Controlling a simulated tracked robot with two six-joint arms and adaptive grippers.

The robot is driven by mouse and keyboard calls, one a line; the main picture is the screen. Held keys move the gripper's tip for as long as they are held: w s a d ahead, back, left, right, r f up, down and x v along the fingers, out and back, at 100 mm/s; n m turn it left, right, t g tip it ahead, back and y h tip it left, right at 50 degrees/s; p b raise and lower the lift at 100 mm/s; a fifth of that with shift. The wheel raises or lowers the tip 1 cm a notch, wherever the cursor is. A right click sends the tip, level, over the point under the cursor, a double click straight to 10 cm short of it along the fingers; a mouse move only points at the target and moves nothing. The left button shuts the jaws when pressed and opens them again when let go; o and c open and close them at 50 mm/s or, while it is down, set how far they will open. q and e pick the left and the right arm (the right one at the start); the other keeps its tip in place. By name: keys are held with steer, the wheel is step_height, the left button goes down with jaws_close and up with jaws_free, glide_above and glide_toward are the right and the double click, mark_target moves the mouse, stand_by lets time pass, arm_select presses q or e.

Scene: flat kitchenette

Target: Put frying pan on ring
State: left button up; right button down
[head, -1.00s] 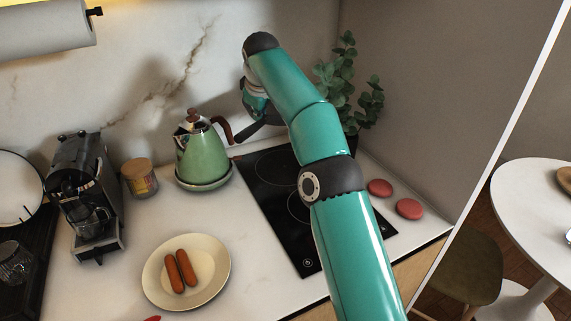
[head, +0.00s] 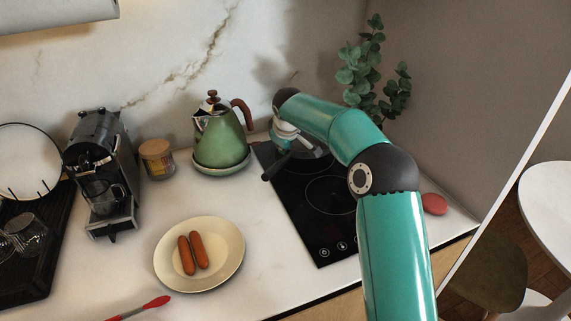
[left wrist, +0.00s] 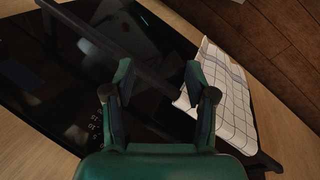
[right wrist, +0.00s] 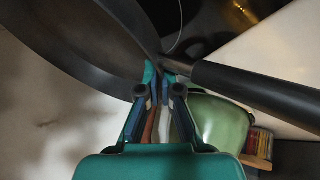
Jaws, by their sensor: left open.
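The dark frying pan (head: 314,152) is over the back of the black cooktop (head: 318,240) in the head view, its handle (head: 277,168) pointing toward the front left. My right gripper (head: 286,133) is at the pan's handle side. In the right wrist view its fingers (right wrist: 161,80) are close together on the pan (right wrist: 75,40) where the handle (right wrist: 255,88) begins. I cannot tell whether the pan's base touches the glass. A front ring (head: 330,195) is bare; the back ring area is largely hidden. My left gripper (left wrist: 163,85) is open and empty, seen only in its wrist view.
A green kettle (head: 221,138) stands just left of the cooktop. A plate with sausages (head: 198,278) is on the counter, and a plant (head: 372,75) stands behind my right arm. A checked towel (left wrist: 222,95) hangs near my left gripper.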

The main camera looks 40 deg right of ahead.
mark_target(287, 157)
steer(key=shift+f, duration=2.4)
steer(key=c, duration=1.8)
jaws_free()
steer(key=shift+f, duration=0.1)
steer(key=shift+c, duration=0.2)
steer(key=o, duration=0.5)
steer(key=b+v, duration=0.1)
steer(key=v, duration=1.1)
